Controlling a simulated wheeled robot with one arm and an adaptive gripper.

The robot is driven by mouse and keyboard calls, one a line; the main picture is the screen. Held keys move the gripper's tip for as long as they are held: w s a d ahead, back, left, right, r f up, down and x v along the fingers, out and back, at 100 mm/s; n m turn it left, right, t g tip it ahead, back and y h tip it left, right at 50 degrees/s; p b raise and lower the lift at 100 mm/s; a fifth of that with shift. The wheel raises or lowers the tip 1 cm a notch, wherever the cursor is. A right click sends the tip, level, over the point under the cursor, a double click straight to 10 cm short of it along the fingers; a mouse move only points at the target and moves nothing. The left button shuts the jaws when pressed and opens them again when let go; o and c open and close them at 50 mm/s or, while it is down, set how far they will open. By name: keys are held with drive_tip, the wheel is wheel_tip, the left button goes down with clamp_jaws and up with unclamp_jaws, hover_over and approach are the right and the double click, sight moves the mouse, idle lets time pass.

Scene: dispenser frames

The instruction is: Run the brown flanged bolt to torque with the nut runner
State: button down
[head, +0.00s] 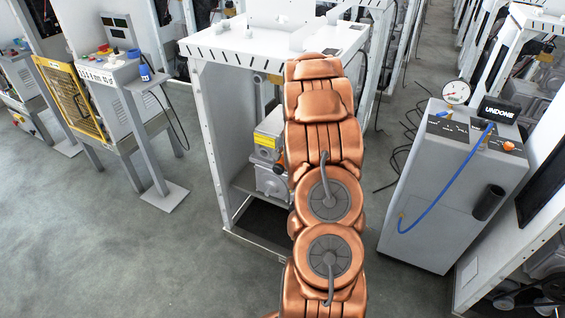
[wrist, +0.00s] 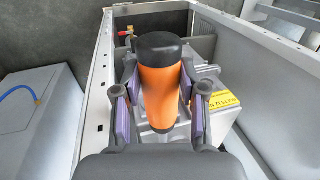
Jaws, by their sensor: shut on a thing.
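My gripper (wrist: 160,102) shows in the wrist view with a purple pad on either side of an orange cylindrical tool with a black cap. This tool, which looks like the nut runner (wrist: 159,78), stands roughly upright in the picture between the pads, and the gripper is shut on it. I cannot make out the brown flanged bolt in either view.
A white frame (head: 206,115) holds grey machinery (head: 271,182); its wall (wrist: 97,85) and a yellow label (wrist: 219,93) show close to my gripper. At right stands a grey cabinet (head: 440,205) with a gauge, blue hose and "UNDONE" display (head: 499,111). Open floor (head: 120,240) lies left.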

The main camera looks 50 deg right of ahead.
sight(274, 172)
drive_tip(key=shift+w+d+b, duration=0.15)
drive_tip(key=shift+d+b, duration=0.25)
drive_tip(key=shift+d, duration=0.1)
idle(1.8)
drive_tip(key=shift+s+a+b, duration=0.25)
drive_tip(key=shift+s+a, duration=0.1)
drive_tip(key=shift+a, duration=0.8)
drive_tip(key=shift+s+a+b, duration=0.3)
drive_tip(key=shift+a, duration=0.8)
drive_tip(key=shift+s+a+b, duration=0.25)
drive_tip(key=shift+s+a, duration=0.1)
drive_tip(key=shift+a, duration=0.8)
